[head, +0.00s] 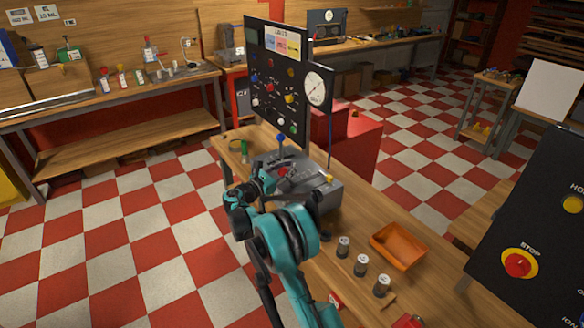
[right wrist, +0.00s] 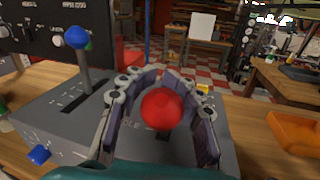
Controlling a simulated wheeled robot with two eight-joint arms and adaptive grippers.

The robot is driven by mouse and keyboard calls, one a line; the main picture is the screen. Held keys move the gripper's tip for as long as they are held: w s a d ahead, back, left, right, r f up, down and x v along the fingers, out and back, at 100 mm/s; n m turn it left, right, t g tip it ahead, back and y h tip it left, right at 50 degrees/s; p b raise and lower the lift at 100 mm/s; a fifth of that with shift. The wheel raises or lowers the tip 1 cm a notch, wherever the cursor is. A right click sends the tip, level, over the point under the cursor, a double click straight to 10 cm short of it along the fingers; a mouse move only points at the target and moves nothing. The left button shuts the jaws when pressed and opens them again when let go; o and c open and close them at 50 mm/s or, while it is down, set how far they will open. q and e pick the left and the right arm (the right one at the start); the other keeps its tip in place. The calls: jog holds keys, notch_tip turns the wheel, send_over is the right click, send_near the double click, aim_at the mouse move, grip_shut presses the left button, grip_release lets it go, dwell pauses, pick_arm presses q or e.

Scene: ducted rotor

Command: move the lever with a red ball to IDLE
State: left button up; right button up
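The lever with a red ball (right wrist: 162,108) stands on a grey control box (right wrist: 60,125), which also shows on the bench in the head view (head: 325,192). The red ball is small in the head view (head: 283,171), partly beside my gripper. My right gripper (head: 272,182) is at the box. In the right wrist view its two fingers (right wrist: 160,88) are spread on either side of the red ball, with visible gaps. Part of a label shows behind the ball, but IDLE cannot be read. My left gripper is not in view.
A second lever with a blue ball (right wrist: 77,38) stands left of the red one. A black panel (head: 275,85) with a gauge rises behind the box. An orange tray (head: 398,246) and several grey cylinders (head: 361,264) sit on the bench to the right.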

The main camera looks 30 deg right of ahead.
jog(key=shift+o, duration=1.4)
jog(key=shift+a+r, duration=0.15)
jog(key=shift+a, duration=0.1)
jog(key=shift+d, duration=0.1)
jog(key=v, duration=1.2)
